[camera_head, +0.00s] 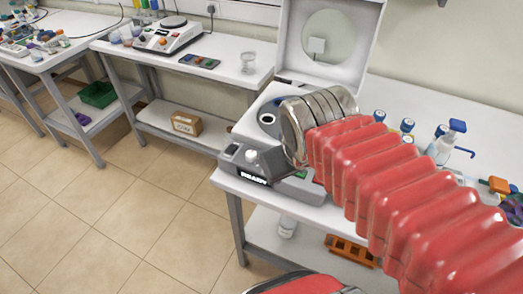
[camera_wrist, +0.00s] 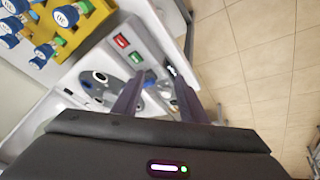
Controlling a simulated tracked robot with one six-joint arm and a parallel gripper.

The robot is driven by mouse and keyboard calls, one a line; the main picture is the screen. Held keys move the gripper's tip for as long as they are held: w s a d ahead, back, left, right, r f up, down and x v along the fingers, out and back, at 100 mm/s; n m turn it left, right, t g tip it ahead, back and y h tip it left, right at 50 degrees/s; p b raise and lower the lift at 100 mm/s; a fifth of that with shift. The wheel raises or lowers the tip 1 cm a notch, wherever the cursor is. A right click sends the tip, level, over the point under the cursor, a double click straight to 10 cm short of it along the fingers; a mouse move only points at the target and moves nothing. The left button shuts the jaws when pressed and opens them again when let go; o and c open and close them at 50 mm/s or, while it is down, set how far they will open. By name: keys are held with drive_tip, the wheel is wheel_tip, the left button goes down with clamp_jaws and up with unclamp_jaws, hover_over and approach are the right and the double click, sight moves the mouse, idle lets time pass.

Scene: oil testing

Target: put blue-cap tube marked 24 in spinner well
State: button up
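The spinner (camera_head: 240,165) stands with its lid (camera_head: 325,50) up and its display reading READY. Its grey rotor with round wells shows in the wrist view (camera_wrist: 92,86). My gripper (camera_wrist: 160,80) is over the spinner, its two dark fingers apart. Blue-cap tubes (camera_head: 407,125) stand in a yellow rack (camera_wrist: 88,30), at the top left of the wrist view. The numbers on their caps are too small to read surely, so I cannot tell which is 24.
A pump bottle (camera_head: 442,145) stands on the same bench, right of the tubes. The spinner's panel has a red (camera_wrist: 121,40) and a green button (camera_wrist: 136,57). Another bench at the back holds a hotplate-like device (camera_head: 168,37) and a glass beaker (camera_head: 248,62). The tiled floor at left is clear.

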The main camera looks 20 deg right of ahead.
drive_tip(key=shift+m+t+y, duration=0.3)
drive_tip(key=shift+m+y, duration=0.1)
drive_tip(key=shift+y, duration=0.3)
drive_tip(key=a, duration=0.1)
drive_tip(key=s+a, duration=0.1)
drive_tip(key=a, duration=0.2)
drive_tip(key=shift+s+r, duration=0.1)
drive_tip(key=shift+s, duration=0.15)
drive_tip(key=shift+o, duration=0.6)
